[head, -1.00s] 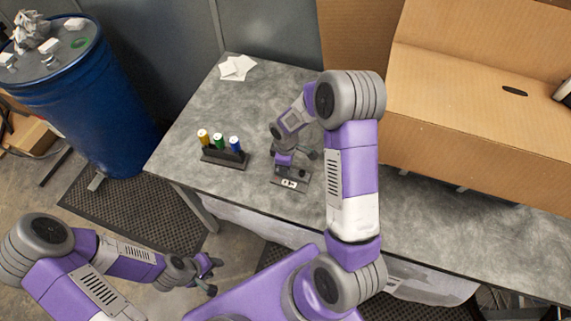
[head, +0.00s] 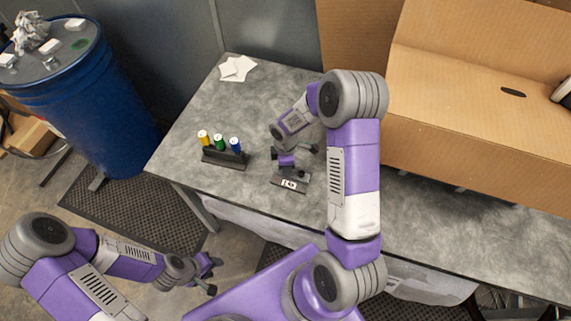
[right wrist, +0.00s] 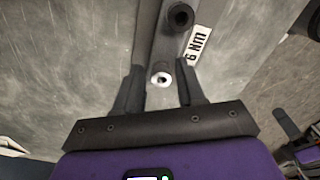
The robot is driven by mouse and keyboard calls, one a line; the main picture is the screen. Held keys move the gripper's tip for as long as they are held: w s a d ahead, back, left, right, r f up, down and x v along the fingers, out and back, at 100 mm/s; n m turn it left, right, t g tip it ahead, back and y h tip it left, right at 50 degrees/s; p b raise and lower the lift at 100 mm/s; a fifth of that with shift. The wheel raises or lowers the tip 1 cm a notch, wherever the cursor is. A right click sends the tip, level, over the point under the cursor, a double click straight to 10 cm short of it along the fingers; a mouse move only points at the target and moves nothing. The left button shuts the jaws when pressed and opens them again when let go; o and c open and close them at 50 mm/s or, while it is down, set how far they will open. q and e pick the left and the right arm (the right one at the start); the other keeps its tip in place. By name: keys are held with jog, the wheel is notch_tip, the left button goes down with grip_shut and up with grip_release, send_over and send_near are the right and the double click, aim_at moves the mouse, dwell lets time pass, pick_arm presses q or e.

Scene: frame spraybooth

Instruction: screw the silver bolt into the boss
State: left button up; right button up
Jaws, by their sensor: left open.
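The silver bolt (right wrist: 161,79) shows in the right wrist view as a bright round head with a dark centre, on a dark narrow fixture. My right gripper (right wrist: 160,82) is over it with a finger on either side and a visible gap to each finger; it is open. A black round boss with a dark hole (right wrist: 180,17) stands farther along the fixture. In the head view my right gripper (head: 287,168) hides most of the fixture (head: 289,184), leaving its white label showing. My left gripper (head: 209,274) is open and empty, low in front of the table.
A dark rack (head: 225,159) with yellow, green and blue capped bottles stands left of the fixture on the grey table (head: 215,103). White papers (head: 237,68) lie at the back. A large cardboard box (head: 465,135) fills the right rear. A blue drum (head: 85,105) stands left.

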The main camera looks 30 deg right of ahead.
jog(key=shift+o, duration=0.8)
notch_tip(320, 180, up, 8)
jog(key=shift+f, duration=0.2)
